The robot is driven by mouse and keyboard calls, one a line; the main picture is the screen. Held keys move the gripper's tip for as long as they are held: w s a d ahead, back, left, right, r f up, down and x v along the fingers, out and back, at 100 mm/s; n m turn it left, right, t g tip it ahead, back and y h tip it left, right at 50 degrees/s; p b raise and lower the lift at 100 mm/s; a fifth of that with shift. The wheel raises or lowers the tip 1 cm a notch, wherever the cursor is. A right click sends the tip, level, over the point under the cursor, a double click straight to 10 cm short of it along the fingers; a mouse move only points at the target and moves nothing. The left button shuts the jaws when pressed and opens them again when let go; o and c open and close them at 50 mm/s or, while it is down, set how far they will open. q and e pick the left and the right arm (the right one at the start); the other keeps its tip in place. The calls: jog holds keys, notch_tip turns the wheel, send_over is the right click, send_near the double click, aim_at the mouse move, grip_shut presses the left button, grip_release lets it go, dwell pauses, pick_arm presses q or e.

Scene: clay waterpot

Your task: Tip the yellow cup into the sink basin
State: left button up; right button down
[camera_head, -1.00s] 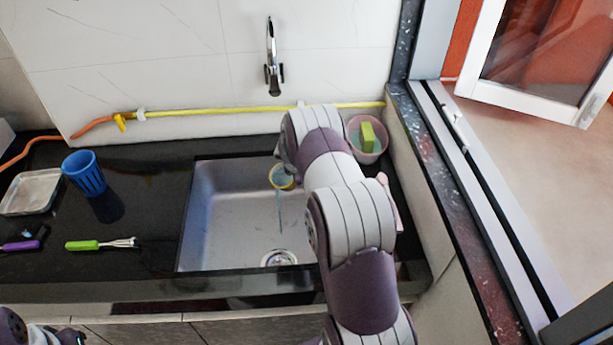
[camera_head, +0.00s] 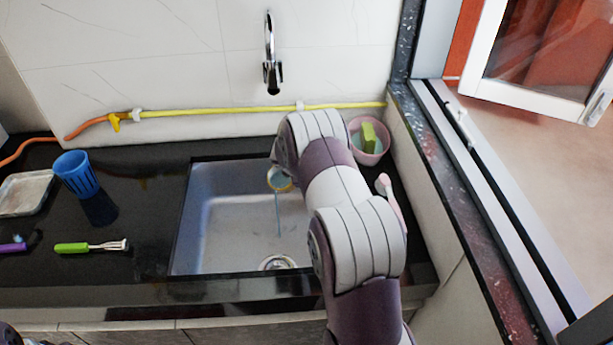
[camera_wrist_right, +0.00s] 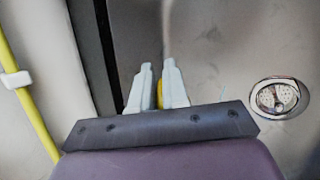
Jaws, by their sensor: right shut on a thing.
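The yellow cup (camera_head: 281,183) is over the sink basin (camera_head: 225,225), tilted, with its mouth facing the camera. A thin bluish stream (camera_head: 278,215) runs from it down into the basin. My right gripper (camera_wrist_right: 159,78) is shut on the cup, and a yellow strip of the cup (camera_wrist_right: 159,94) shows between its fingers in the right wrist view. In the head view my right arm hides the gripper's fingers and the basin's right part. My left gripper is out of view; only a sliver of my left arm shows at the bottom left corner.
The drain (camera_head: 278,262) is at the basin's front. A tap (camera_head: 270,70) is on the wall above. A pink bowl with a green sponge (camera_head: 369,136) stands right of the basin. Left are a blue cup (camera_head: 77,174), a tray (camera_head: 24,193) and a green-handled tool (camera_head: 90,247).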

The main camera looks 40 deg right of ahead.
dwell(0.9)
jog(key=shift+t+h+b, duration=0.3)
jog(key=shift+h+b, duration=0.2)
jog(key=shift+b, duration=2.65)
jog(key=shift+a+r+b, duration=0.1)
jog(key=shift+r+b, duration=0.1)
jog(key=shift+b, duration=0.75)
jog(key=shift+h+b, duration=0.3)
jog(key=shift+b, duration=0.5)
jog(key=shift+a+t+h+b, duration=0.1)
jog(key=shift+t+h+b, duration=0.3)
jog(key=shift+b, duration=1.9)
jog(key=shift+s+r+m+b, duration=0.15)
jog(key=shift+m+b, duration=0.15)
jog(key=shift+b, duration=0.4)
jog(key=shift+r, duration=0.1)
